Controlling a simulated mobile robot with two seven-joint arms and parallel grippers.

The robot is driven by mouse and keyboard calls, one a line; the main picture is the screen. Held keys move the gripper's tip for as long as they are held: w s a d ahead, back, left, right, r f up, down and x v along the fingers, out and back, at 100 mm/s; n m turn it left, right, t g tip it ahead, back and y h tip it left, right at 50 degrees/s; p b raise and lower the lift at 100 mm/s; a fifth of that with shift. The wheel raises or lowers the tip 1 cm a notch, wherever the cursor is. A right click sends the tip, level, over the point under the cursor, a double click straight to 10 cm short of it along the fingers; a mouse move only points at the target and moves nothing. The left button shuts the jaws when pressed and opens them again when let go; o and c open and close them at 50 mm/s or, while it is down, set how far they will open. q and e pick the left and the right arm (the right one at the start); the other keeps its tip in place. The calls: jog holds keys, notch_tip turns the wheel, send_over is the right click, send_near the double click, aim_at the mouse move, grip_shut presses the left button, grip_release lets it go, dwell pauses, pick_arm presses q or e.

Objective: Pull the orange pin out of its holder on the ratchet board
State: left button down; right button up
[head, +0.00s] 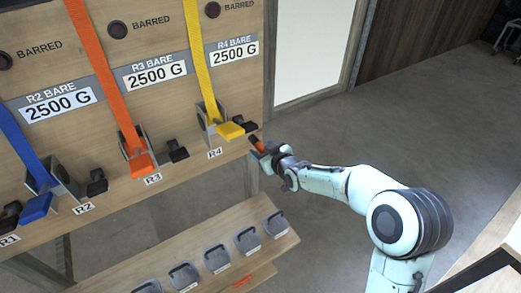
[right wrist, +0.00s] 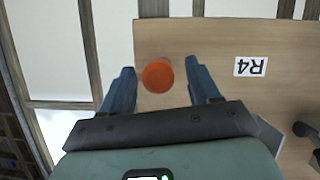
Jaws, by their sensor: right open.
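The orange pin (head: 257,144) stands at the right end of the ratchet board (head: 185,188), beside the R4 ratchet. In the right wrist view I see the pin (right wrist: 158,76) end-on as a round orange shape against the wooden board. My right gripper (head: 265,151) is at the pin. Its two blue fingers are open, one on each side of the pin, with a visible gap on both sides. The pin's holder is hidden or too small to make out. My left gripper is not in view.
Ratchets with yellow (head: 207,70), orange (head: 103,75) and blue (head: 20,142) straps sit left of the pin. A lower shelf (head: 185,248) carries several grey weights with handles. Open floor (head: 400,110) lies to the right of the board.

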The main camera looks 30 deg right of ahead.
grip_shut()
dwell(0.3)
jog(key=s+b, duration=0.2)
jog(key=s, duration=0.4)
jog(key=shift+d, duration=0.2)
dwell(0.8)
